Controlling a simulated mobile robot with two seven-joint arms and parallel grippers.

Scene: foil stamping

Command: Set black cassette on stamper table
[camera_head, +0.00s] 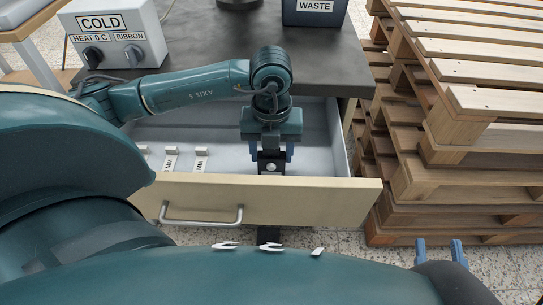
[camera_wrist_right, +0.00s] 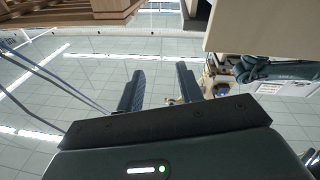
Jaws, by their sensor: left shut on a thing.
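My left gripper (camera_head: 271,153) reaches in from the left and points down over the open drawer (camera_head: 260,200). Its blue fingers are shut on a black piece, seemingly the black cassette (camera_head: 270,166), with a light round spot on it. The piece is at the right part of the drawer; whether it touches the drawer floor I cannot tell. The dark table top (camera_head: 205,78) is behind the drawer. On it stands a grey stamper box (camera_head: 112,45) marked COLD, HEAT and RIBBON. My right gripper (camera_head: 438,252) is open and empty; it also shows in the right wrist view (camera_wrist_right: 159,88).
Small white labelled pieces (camera_head: 201,160) lie in the left part of the drawer. A WASTE bin (camera_head: 314,12) stands at the back of the table. Stacked wooden pallets (camera_head: 450,130) fill the right side. The drawer's front handle (camera_head: 203,220) sticks out toward me.

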